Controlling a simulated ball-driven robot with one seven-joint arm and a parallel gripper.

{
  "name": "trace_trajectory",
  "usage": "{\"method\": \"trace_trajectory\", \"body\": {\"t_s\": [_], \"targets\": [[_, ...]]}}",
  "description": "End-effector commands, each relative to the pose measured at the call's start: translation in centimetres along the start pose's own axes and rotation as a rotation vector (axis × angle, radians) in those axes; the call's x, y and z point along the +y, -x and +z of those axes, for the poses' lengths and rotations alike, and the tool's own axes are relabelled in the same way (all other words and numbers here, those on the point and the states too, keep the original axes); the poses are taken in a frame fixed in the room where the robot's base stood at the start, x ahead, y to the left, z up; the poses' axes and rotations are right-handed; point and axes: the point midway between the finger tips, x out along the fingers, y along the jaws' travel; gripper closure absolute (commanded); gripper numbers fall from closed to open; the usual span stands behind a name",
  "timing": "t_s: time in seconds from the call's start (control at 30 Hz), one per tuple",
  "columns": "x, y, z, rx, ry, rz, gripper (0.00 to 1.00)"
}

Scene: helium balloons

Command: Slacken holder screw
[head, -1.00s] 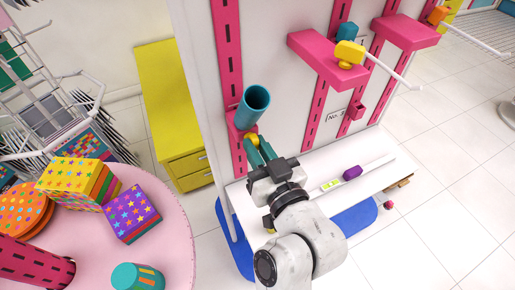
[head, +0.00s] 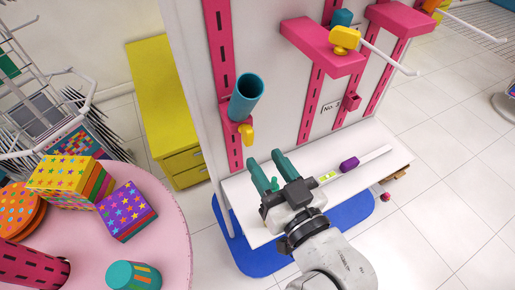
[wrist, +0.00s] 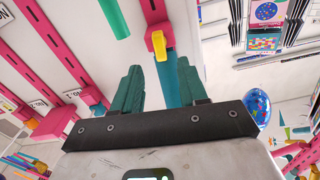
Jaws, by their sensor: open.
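The holder screw is a yellow knob (head: 247,134) on a pink holder (head: 230,128) on the left pink rail; a teal tube (head: 246,97) stands tilted above it. The knob looks upright in the head view. In the wrist view the yellow knob (wrist: 159,46) hangs on the pink holder (wrist: 154,33), beyond and between my fingertips. My gripper (head: 266,160) has teal fingers spread apart with nothing between them. It is below and slightly right of the knob, apart from it. The wrist view also shows both fingers of my gripper (wrist: 160,68).
A second yellow knob (head: 345,39) sits on a pink bracket (head: 322,48) at upper right, with white rods sticking out. A white shelf (head: 382,163) with a purple item (head: 349,165) lies beside my gripper. A pink table (head: 165,215) with gift boxes is at left.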

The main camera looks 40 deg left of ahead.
Motion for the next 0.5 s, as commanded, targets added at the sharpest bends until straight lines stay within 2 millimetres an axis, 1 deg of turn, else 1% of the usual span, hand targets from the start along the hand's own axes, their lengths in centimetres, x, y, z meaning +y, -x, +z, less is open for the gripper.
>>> {"method": "trace_trajectory", "body": {"t_s": [0.03,0.1,0.2,0.3,0.5], "targets": [[0.1,1.0,0.2,0.0,0.0,0.002,0.57],[0.1,2.1,0.2,-0.001,0.001,0.002,0.57],[0.0,3.2,0.1,0.0,0.0,0.001,0.57],[0.0,3.9,0.1,0.0,0.0,0.001,0.57],[0.0,4.1,0.0,0.0,0.0,0.0,0.57]]}}
